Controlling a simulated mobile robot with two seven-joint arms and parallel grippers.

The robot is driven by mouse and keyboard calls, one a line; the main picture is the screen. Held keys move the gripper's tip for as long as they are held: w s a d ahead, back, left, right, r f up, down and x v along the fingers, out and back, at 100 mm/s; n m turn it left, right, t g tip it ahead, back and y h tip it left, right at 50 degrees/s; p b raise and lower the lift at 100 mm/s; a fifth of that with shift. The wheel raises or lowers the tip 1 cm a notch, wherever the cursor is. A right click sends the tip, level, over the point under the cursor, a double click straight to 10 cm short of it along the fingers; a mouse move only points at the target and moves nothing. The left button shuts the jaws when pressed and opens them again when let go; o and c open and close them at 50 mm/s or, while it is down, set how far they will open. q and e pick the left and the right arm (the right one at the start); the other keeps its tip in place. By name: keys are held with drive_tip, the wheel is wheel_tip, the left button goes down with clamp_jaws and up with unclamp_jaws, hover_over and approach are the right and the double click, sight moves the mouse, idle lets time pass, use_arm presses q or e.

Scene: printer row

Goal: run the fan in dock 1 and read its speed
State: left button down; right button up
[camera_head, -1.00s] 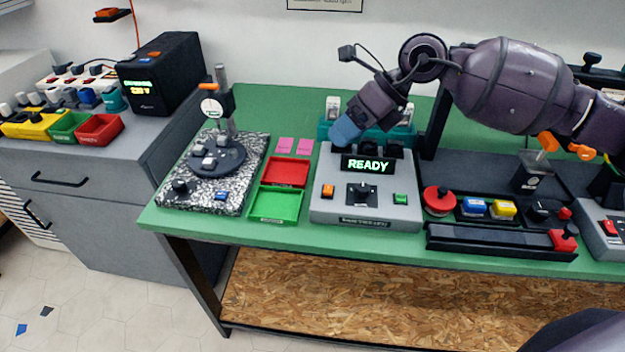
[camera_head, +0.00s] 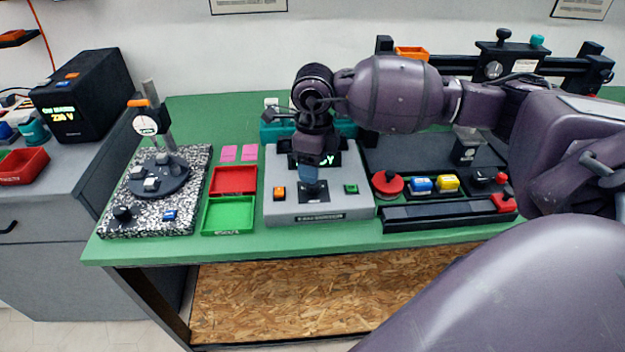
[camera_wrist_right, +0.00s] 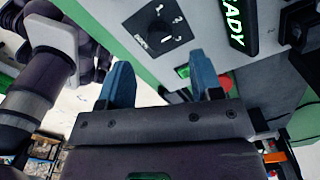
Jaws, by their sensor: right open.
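A grey control box (camera_head: 282,208) stands on the green bench. Its display (camera_head: 329,158) is partly hidden behind my right gripper; in the wrist view the lit display (camera_wrist_right: 235,22) shows letters ending "ADY". The box has a black selector plate (camera_head: 313,192), an orange button (camera_head: 279,193) and a green button (camera_head: 351,189). My right gripper (camera_head: 309,172) is open and empty, over the box near the selector. In the wrist view the green button (camera_wrist_right: 183,72) shows between the blue fingers, and the selector plate (camera_wrist_right: 157,28) is beyond them. A teal unit (camera_head: 278,130) stands behind the box, partly hidden. My left gripper is not seen.
Red (camera_head: 234,180) and green (camera_head: 229,214) trays lie left of the box. A speckled base (camera_head: 190,200) with a post is further left. A black panel with a red knob (camera_head: 387,184) and coloured buttons is close on the right.

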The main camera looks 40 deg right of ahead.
sight(313, 187)
drive_tip(key=shift+f, duration=2.5)
drive_tip(key=c, duration=0.9)
